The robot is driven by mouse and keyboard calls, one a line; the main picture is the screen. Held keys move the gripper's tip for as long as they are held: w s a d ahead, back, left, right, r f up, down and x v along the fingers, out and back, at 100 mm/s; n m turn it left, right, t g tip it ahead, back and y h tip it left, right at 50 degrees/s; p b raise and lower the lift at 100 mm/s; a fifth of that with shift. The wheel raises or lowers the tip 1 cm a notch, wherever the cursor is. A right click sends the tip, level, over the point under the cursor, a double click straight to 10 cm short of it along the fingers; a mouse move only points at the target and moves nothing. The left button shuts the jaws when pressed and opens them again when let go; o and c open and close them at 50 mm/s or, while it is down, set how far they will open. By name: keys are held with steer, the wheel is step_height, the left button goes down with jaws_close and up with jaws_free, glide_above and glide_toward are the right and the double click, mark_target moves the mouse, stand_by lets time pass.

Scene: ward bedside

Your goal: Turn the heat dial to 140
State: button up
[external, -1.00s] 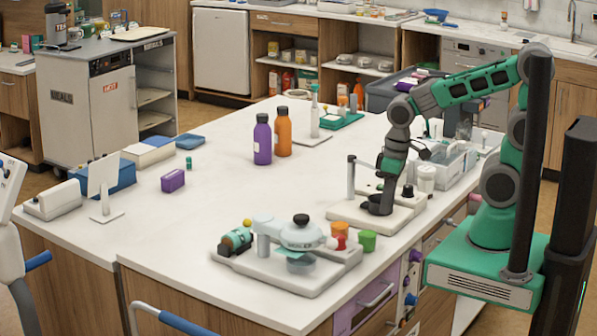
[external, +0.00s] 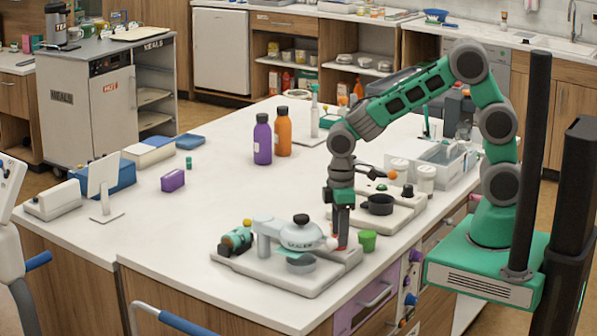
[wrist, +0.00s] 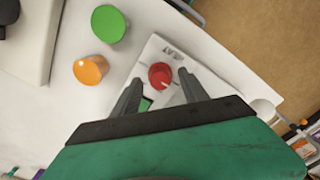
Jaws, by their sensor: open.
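The red dial (wrist: 160,76) sits on a white panel of the bag sealer, with a pale pointer line on its face. In the external view the sealer (external: 345,261) stands at the table's front edge, and the dial is mostly hidden by my gripper. My gripper (external: 341,243) points down over the sealer's right end. In the wrist view my gripper (wrist: 160,80) is open, with one finger on each side of the dial; I cannot tell whether either touches it.
A green cup (external: 366,241) stands close to the right of the gripper; an orange one (wrist: 90,70) is near it in the wrist view. Behind is a hot plate with a dark pan (external: 377,205). Purple (external: 262,140) and orange bottles stand farther back. The table's left middle is clear.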

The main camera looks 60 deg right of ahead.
steer(key=shift+f, duration=0.45)
jaws_close()
stand_by(0.3)
